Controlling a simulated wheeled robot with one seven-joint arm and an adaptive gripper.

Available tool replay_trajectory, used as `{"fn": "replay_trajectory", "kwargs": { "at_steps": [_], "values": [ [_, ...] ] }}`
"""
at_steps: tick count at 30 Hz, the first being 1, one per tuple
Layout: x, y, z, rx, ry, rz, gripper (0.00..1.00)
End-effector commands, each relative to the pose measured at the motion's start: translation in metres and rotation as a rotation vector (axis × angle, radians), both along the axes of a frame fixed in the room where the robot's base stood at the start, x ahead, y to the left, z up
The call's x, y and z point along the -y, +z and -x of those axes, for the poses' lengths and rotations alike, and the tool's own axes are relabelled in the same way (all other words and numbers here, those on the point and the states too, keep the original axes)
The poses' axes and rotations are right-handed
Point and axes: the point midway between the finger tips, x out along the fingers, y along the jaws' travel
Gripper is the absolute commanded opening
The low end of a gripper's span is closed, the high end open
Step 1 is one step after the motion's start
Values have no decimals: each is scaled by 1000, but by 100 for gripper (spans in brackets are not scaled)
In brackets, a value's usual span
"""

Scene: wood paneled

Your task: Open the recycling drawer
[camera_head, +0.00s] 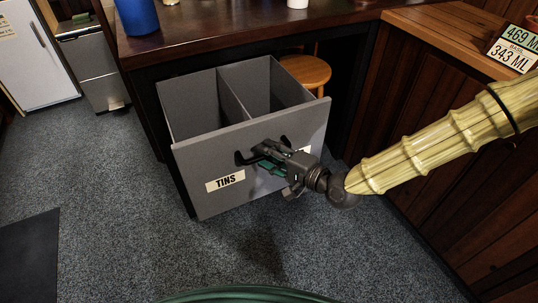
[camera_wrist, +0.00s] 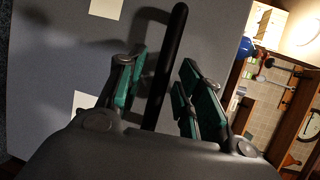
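The grey recycling drawer (camera_head: 214,205) stands pulled out from under the dark counter, its two empty-looking compartments showing from above. Its front carries a label reading TINS (camera_head: 225,181). The black bar handle (camera_head: 243,159) is on the drawer front and also shows in the wrist view (camera_wrist: 172,50). My gripper (camera_head: 265,158) is at the handle. In the wrist view its green-padded fingers (camera_wrist: 160,85) are apart, one on each side of the bar, with gaps showing between bar and pads.
A round wooden stool (camera_head: 306,71) stands behind the drawer under the counter (camera_head: 230,32). Wood-panelled cabinets (camera_head: 430,140) close off the right side. Carpeted floor (camera_head: 110,190) is clear to the left and in front, with a dark mat (camera_head: 28,258) at the lower left.

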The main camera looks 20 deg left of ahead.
Motion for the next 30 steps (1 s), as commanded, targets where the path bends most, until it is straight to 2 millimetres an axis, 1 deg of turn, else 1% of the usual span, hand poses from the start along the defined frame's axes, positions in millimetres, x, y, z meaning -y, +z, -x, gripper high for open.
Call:
{"fn": "replay_trajectory", "kwargs": {
  "at_steps": [5, 21, 27, 30],
  "values": [
    [13, 3, 4, -1, -1, 0, 35],
    [79, 15, 29, -2, 0, -1, 35],
    [98, 19, 36, -2, 1, -2, 35],
    [104, 20, 39, -1, 3, -1, 35]
  ]
}}
